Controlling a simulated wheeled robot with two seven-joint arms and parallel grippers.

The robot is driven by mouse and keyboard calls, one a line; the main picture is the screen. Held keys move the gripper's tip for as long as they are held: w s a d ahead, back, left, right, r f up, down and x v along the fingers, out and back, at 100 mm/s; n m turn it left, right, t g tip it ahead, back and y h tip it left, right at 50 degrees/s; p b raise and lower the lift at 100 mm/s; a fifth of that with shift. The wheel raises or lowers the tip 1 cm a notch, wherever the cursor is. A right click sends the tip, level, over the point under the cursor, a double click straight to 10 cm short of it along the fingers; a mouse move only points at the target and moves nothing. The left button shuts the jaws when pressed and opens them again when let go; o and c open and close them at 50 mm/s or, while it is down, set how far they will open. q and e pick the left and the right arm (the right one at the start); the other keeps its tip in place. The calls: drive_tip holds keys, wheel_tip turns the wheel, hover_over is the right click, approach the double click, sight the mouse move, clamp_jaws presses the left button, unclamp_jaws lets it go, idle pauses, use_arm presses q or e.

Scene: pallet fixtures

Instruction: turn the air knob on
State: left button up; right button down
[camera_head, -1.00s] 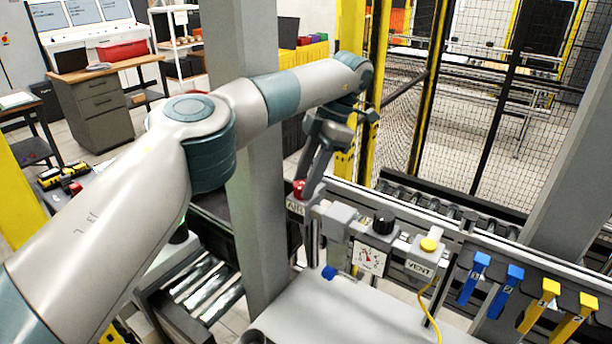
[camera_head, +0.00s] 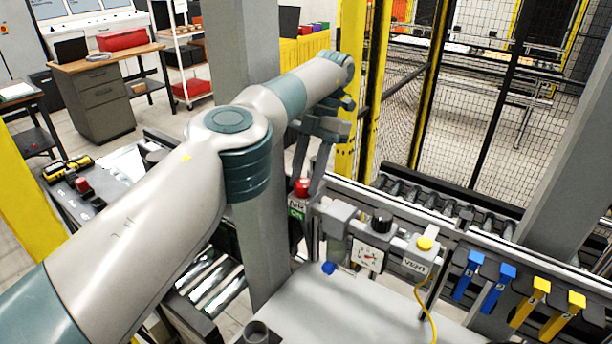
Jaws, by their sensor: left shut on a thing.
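The red air knob (camera_head: 301,187) sits at the left end of the rail of fittings, above a small sign reading "AIR" with a green "ON" (camera_head: 296,213) under it. My left arm reaches in from the left, and my left gripper (camera_head: 306,176) points down at the knob from above. Its fingers are shut on the knob, and partly hide its top and back. My right gripper is not in view.
Right of the knob on the rail are a pressure gauge (camera_head: 368,255), a black knob (camera_head: 382,220) and a yellow-buttoned VENT box (camera_head: 416,258). Blue and yellow clamps (camera_head: 530,302) hang further right. A grey post (camera_head: 262,225) stands behind my arm.

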use_arm(q)
drive_tip(key=shift+n, duration=0.4)
idle(0.7)
drive_tip(key=o, duration=1)
drive_tip(key=shift+o, duration=0.2)
drive_tip(key=shift+m, duration=0.4)
